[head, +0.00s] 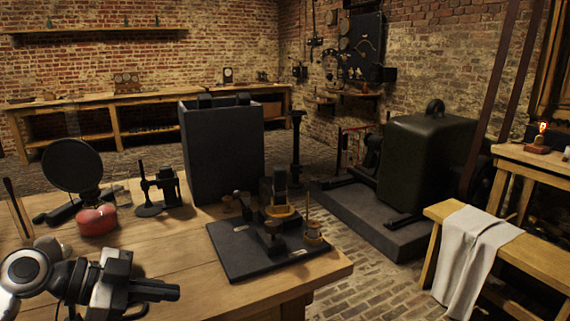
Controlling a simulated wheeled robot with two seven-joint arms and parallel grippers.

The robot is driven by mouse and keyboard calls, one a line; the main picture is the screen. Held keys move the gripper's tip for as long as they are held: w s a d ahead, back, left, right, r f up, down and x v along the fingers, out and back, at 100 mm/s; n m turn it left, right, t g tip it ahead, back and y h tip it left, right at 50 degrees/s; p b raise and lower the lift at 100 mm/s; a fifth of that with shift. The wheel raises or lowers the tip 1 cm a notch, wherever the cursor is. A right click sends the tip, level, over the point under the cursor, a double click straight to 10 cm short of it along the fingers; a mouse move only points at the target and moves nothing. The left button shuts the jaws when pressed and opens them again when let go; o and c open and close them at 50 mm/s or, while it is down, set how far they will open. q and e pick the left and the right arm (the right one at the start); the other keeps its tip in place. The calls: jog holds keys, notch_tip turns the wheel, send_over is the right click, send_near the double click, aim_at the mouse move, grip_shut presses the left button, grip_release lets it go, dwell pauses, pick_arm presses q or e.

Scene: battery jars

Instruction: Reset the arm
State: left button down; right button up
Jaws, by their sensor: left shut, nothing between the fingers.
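My left arm comes in at the lower left of the head view. Its gripper (172,291) is over the near left part of the wooden table (190,262), fingers pointing right, shut and empty. It is apart from the things on the table. A tall dark jar-like box (222,155) stands upright at the table's back. A black board (250,250) with several small posts and fittings lies right of the gripper. My right gripper is not in view.
A red rounded object (96,220), a round black disc (72,166) and a small black stand (150,195) are on the table's left. A bench (515,250) with a grey cloth (470,250) stands right. Bare tabletop lies between gripper and board.

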pick_arm(q)
jog(key=s+d+f+n+t+y+p, duration=0.1)
jog(key=s+d+f+n+y, duration=0.15)
jog(key=f, duration=0.35)
jog(key=s+d+f+n+t+y+p, duration=0.1)
jog(key=s+d+f+n+p, duration=0.1)
jog(key=s+f+n, duration=0.3)
jog(key=s+d+f+n+t+y+p, duration=0.2)
jog(key=s+n, duration=0.4)
jog(key=s, duration=0.3)
jog(key=shift+s+f+t+y+p, duration=0.2)
jog(key=shift+f+t+y+p, duration=0.2)
jog(key=shift+f+t+y, duration=0.65)
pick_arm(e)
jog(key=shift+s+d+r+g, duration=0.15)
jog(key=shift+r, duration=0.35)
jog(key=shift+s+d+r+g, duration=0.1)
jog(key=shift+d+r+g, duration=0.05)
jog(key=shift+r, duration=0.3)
